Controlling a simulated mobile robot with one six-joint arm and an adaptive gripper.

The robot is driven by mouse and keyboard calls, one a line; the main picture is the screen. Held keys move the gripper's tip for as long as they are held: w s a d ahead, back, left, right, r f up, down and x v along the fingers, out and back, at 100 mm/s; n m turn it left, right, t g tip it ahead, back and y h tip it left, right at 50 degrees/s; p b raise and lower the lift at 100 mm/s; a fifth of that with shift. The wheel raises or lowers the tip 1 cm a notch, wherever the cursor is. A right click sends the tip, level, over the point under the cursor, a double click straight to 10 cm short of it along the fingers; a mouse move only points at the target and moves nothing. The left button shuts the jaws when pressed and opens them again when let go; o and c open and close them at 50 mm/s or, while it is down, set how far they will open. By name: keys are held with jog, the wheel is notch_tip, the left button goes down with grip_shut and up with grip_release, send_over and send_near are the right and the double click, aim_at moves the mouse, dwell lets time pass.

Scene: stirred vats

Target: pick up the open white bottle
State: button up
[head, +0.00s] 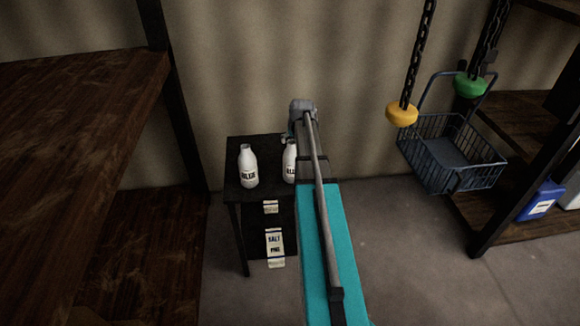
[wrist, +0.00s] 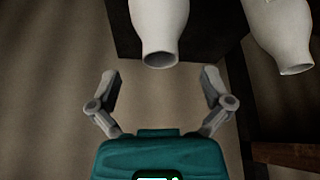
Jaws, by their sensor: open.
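Two white bottles with dark lettering stand upright on a small black table (head: 232,165). The left bottle (head: 248,166) is in full view; the right bottle (head: 290,161) is partly hidden behind my arm. The wrist view, which looks upside down, shows a white bottle (wrist: 158,28) ahead of my gripper (wrist: 160,78), roughly centred between the fingers, and the other bottle (wrist: 284,36) at the upper right. Both mouths look uncapped. My gripper is open and empty, its fingers apart on either side; neither clearly touches a bottle.
Labelled packets, one reading SALT (head: 275,243), are on the table's lower level. A dark wooden shelf (head: 80,85) stands at the left. A wire basket (head: 450,155) and hanging chains with a yellow weight (head: 402,114) and green weight (head: 469,87) are at the right.

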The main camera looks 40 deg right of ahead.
aim_at(292, 142)
jog(key=shift+b+x, duration=1.75)
jog(key=shift+x, duration=0.55)
jog(key=shift+w+r, duration=0.15)
grip_shut()
